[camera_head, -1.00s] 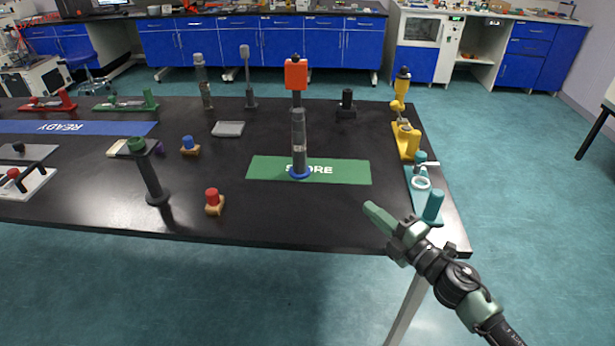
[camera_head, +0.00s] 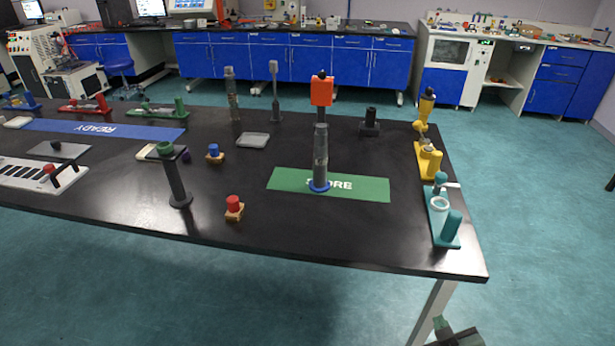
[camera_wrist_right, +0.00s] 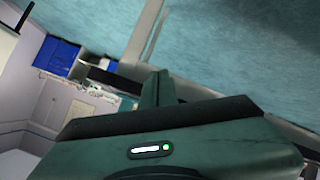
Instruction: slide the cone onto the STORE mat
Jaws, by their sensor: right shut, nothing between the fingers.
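The green STORE mat (camera_head: 368,189) lies on the black table, right of the middle in the head view. A tall, slim, grey column (camera_head: 320,150) with a blue ring foot stands upright on it and covers part of its lettering. No plain cone shape shows, so I cannot tell whether this column is the cone. My right gripper (camera_head: 440,324) is at the bottom edge of the head view, below the table's front edge and well apart from the mat. Its green fingers also show shut and empty in the right wrist view (camera_wrist_right: 158,88). My left gripper is out of view.
An orange-headed stand (camera_head: 322,92) is behind the column. A yellow clamp (camera_head: 428,160) and a teal fixture (camera_head: 442,215) line the right edge. A red knob (camera_head: 233,204) and a dark post (camera_head: 177,180) stand front left. The table in front of the mat is clear.

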